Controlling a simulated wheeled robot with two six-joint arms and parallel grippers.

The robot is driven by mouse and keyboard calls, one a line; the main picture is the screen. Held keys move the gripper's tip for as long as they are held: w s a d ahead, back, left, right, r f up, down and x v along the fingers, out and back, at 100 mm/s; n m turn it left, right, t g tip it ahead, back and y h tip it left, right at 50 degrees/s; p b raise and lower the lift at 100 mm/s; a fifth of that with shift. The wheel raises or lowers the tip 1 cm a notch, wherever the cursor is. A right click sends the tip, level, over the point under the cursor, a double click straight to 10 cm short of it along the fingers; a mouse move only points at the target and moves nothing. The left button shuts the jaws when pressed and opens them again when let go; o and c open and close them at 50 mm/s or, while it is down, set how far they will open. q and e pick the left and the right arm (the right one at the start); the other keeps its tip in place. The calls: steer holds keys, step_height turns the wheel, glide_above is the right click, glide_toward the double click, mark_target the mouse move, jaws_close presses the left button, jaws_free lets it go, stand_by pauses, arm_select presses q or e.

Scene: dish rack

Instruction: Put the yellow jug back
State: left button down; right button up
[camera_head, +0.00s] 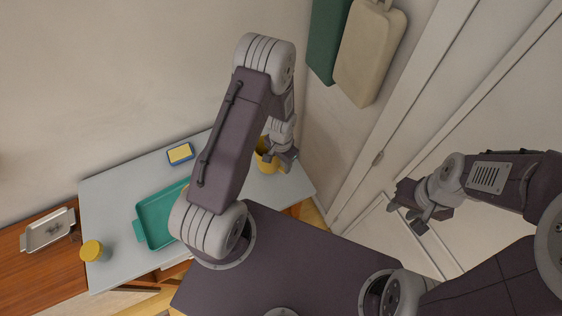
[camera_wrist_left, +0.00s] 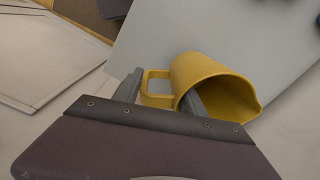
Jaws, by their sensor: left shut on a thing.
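The yellow jug (camera_head: 266,157) is at the right end of the pale grey tabletop in the head view, partly hidden by my left arm. In the left wrist view the jug (camera_wrist_left: 213,75) shows its open mouth towards the lower right and its handle towards the left. My left gripper (camera_head: 285,160) is shut on the jug; in the wrist view its fingers (camera_wrist_left: 160,97) lie on either side of the handle, one by the jug's rim. I cannot tell whether the jug touches the table. My right gripper (camera_head: 407,213) is open and empty, away from the table.
A teal tray (camera_head: 150,235) lies on the grey table (camera_head: 115,195), partly behind my left arm. A blue-edged yellow block (camera_head: 180,154) lies at the back edge. A white rack-like tray (camera_head: 48,231) sits on the wooden surface (camera_head: 40,272).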

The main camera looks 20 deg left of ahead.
arm_select(q)
steer(key=f, duration=0.1)
steer(key=f+b, duration=0.2)
steer(key=shift+s+f, duration=0.3)
stand_by(0.4)
steer(key=shift+w, duration=0.1)
steer(key=shift+f+b, duration=0.25)
steer(key=shift+b, duration=0.2)
steer(key=c, duration=0.6)
jaws_free()
steer(key=shift+r, duration=0.1)
